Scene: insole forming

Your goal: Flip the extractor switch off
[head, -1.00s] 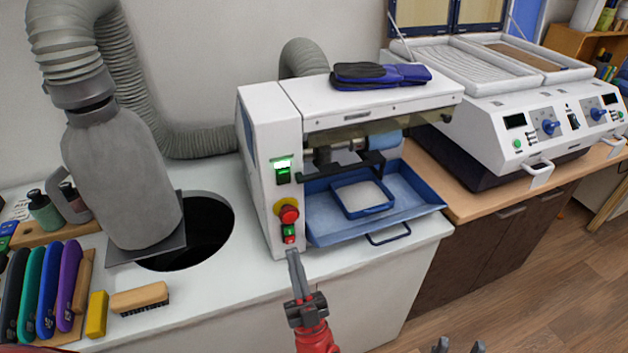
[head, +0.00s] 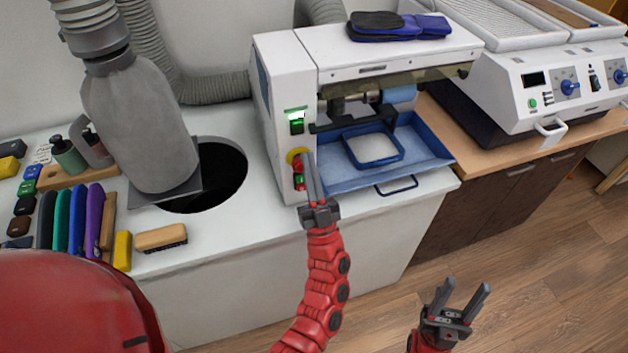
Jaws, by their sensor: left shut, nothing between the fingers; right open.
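A white machine (head: 287,85) stands on the white counter. Its narrow front panel carries a green-lit rocker switch (head: 297,122), which looks like the extractor switch; its exact position is too small to read. Below it are a red stop button on a yellow base (head: 294,155) and small green and red buttons (head: 299,182). My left gripper (head: 308,156) is shut and empty, its tips pointing up in front of the stop button and partly hiding it, below the lit switch. I cannot tell whether it touches the panel. My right gripper (head: 467,284) is open and empty, low over the floor.
A blue tray (head: 430,160) with a handle juts from the machine's front, right of my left gripper. A grey extraction hose and nozzle (head: 140,120) stand over a round hole (head: 222,175) at left. Tools and a brush (head: 161,237) lie on the counter's left.

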